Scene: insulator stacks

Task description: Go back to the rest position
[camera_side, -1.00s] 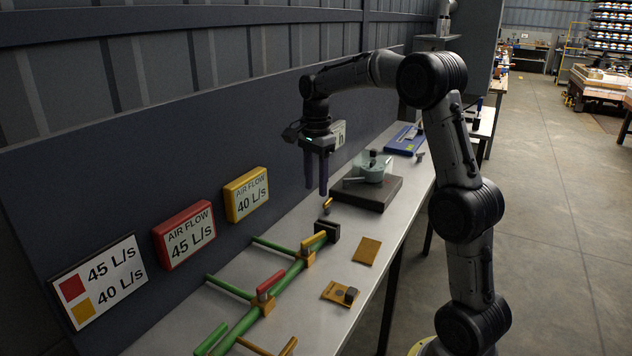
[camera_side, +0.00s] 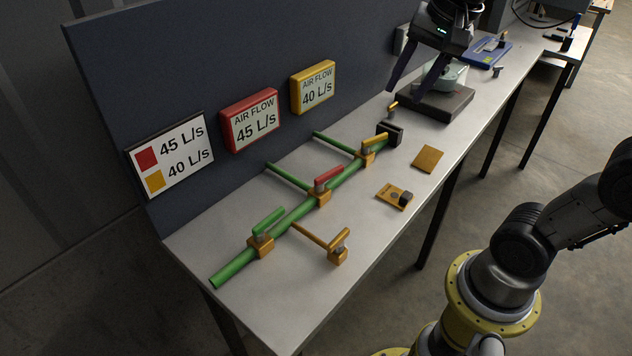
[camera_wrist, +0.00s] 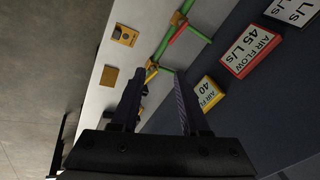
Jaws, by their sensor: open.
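My gripper (camera_side: 408,90) is at the top of the side view, above the far part of the bench. Its two dark fingers are apart with nothing between them. In the wrist view the gripper (camera_wrist: 158,72) is also open and empty. The green pipe assembly (camera_side: 292,217) lies on the bench, apart from the fingers. It carries a red-handled valve (camera_side: 327,178), a yellow-handled valve (camera_side: 374,143) and a green-handled valve (camera_side: 267,222). An orange side branch (camera_side: 312,236) ends in another valve. Most of my arm is outside the side view.
A dark block with a pale green device (camera_side: 436,101) stands behind the fingers. A small brass-topped part (camera_side: 392,110) stands below them. An orange plate (camera_side: 428,158) and a small fitted plate (camera_side: 394,196) lie on the bench. Air-flow signs (camera_side: 250,120) line the back panel.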

